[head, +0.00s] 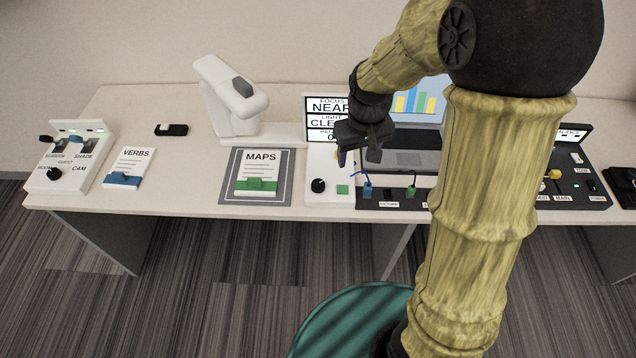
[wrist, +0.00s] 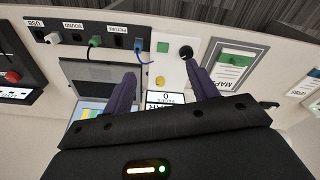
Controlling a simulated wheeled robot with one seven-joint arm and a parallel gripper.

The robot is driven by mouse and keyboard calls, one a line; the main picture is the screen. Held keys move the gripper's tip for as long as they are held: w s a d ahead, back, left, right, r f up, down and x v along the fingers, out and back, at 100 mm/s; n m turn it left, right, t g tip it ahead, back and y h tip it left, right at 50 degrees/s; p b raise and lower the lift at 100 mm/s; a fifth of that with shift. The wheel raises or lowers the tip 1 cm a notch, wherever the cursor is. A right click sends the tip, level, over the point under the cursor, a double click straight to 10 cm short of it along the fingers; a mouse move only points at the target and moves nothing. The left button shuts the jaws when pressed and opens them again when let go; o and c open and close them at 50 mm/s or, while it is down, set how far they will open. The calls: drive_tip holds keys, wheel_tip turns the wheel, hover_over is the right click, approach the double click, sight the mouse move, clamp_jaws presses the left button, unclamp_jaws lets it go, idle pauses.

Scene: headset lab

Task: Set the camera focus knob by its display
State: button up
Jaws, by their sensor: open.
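A black knob (head: 318,185) sits on a white control box (head: 330,198) at the table's front edge, left of a green square button (head: 342,189). The knob also shows in the wrist view (wrist: 186,52), near one fingertip. Behind the box stands a display (head: 325,107); its lines read FOCUS NEAR, LIGHT with a partly hidden word, and a last line with 0. My gripper (head: 359,157) is open and empty above and behind the box, apart from the knob. It hides part of the display and box. In the wrist view its purple fingers (wrist: 162,78) are spread.
A white document camera (head: 232,95) stands back left. A MAPS sheet with a green clip (head: 262,172) lies on a grey mat. Right of the box are a cable panel (head: 393,197) with blue and green plugs and a laptop (head: 412,150). Further left is a switch box (head: 65,165).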

sight(318, 183)
drive_tip(key=w+a+f+n+g+b, duration=0.1)
drive_tip(key=w+a+f+n, duration=0.2)
drive_tip(key=w+a, duration=0.5)
drive_tip(key=shift+a+f, duration=0.35)
drive_tip(key=shift+a, duration=0.05)
wheel_tip(318, 183, down, 18)
drive_tip(key=shift+r+p, duration=0.25)
drive_tip(key=shift+p, duration=0.35)
drive_tip(key=c, duration=1)
